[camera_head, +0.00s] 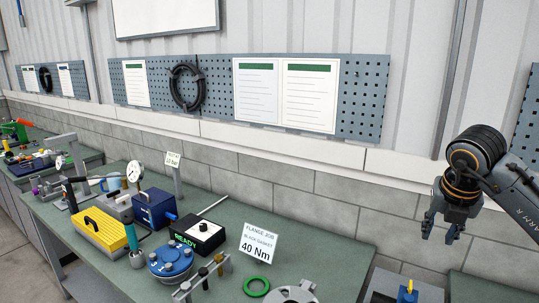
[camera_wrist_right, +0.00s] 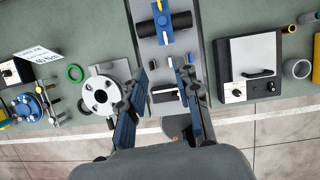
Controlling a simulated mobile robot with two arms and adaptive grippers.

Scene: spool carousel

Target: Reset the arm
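My right gripper (camera_head: 438,235) is raised at the right of the head view, in front of the wall, with its fingers pointing down. In the right wrist view the two fingers (camera_wrist_right: 163,75) are spread apart with nothing between them. Beyond them is a grey fixture (camera_wrist_right: 148,52) with a blue clamp (camera_wrist_right: 166,32) over a dark cylinder. My left gripper does not show in either view.
A green workbench (camera_head: 315,249) holds a yellow case (camera_head: 101,232), a black READY box (camera_head: 200,234), a blue flange (camera_head: 170,260), a green ring (camera_head: 256,286) and a "40 Nm" sign (camera_head: 258,245). A pegboard (camera_head: 360,100) hangs on the wall behind.

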